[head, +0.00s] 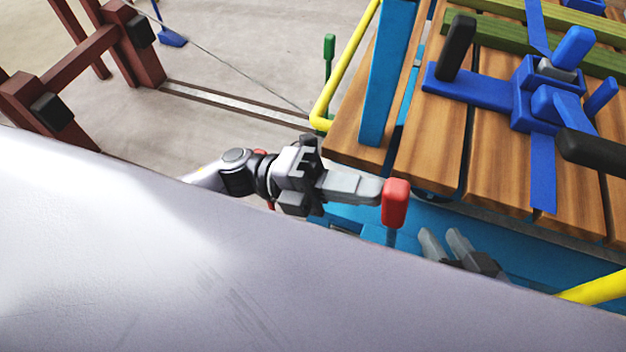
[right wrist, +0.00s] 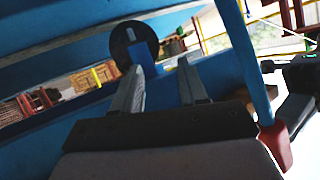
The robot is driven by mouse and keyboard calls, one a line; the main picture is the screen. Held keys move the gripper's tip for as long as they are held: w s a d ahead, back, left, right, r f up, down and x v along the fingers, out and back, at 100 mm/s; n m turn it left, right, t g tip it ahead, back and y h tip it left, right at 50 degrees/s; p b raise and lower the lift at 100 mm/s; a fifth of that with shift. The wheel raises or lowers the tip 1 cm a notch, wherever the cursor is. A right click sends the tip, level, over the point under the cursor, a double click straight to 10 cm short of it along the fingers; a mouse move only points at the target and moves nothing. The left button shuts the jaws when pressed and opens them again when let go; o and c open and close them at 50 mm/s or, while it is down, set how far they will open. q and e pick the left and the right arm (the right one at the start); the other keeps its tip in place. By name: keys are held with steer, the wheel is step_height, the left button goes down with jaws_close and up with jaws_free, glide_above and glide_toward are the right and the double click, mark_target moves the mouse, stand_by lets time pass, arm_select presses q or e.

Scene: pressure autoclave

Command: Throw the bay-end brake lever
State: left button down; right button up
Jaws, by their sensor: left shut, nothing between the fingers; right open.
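A lever with a red grip (head: 395,203) stands upright on a short stem at the near end of the blue cart. My left gripper (head: 372,190) is shut and empty, its fingertips right beside the red grip on its left; I cannot tell if they touch it. My right gripper (head: 444,240) is open and empty, low and to the right of the lever, partly hidden by the pale grey surface in front. In the right wrist view, my right gripper's fingers (right wrist: 160,84) point at blue framework, and the red grip (right wrist: 276,146) shows at the right edge.
The cart's wooden slatted deck (head: 430,160) carries a blue clamp (head: 540,90) with black grips. A yellow rail (head: 345,65) and a green-handled lever (head: 328,52) stand at its far left. A large pale surface (head: 200,260) fills the foreground. Brown frames (head: 85,60) stand at left.

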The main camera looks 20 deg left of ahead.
arm_select(q)
steer(key=v, duration=0.7)
